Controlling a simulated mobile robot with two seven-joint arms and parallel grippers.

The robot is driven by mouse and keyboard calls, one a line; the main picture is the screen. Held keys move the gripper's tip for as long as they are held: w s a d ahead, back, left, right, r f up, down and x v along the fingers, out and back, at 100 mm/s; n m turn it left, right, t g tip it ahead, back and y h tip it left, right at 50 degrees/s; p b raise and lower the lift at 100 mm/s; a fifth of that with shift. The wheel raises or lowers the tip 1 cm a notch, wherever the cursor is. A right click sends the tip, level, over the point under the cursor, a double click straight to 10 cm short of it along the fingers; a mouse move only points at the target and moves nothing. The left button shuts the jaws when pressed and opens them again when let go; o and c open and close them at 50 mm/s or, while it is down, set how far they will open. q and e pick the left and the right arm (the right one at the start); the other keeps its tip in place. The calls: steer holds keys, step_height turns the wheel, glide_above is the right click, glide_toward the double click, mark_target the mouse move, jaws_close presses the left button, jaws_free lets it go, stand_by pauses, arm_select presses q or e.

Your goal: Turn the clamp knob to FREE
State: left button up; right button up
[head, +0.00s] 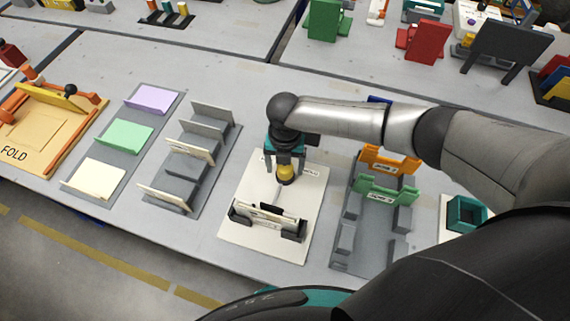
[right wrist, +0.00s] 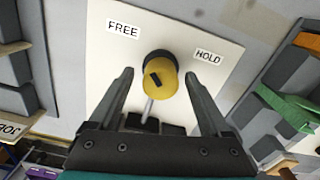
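The yellow clamp knob (head: 285,174) stands on a white plate (head: 234,250). It also shows in the right wrist view (right wrist: 161,80), with a short black mark on its top. There the FREE label (right wrist: 123,29) is at the upper left of the knob and the HOLD label (right wrist: 208,57) at its right. The mark slants toward the upper left. My right gripper (right wrist: 159,76) is open above the plate, with one finger on each side of the knob and visible gaps to it. My left gripper is not in view.
A black clamp holder (head: 297,235) with a pale piece in it stands at the plate's front. A grey rack (head: 180,187) is to the left. Another rack with orange and green pieces (head: 387,190) is to the right, below my right arm.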

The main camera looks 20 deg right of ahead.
step_height(320, 180, up, 15)
steer(key=p, duration=0.2)
steer(key=shift+r, duration=0.15)
stand_by(0.3)
stand_by(0.4)
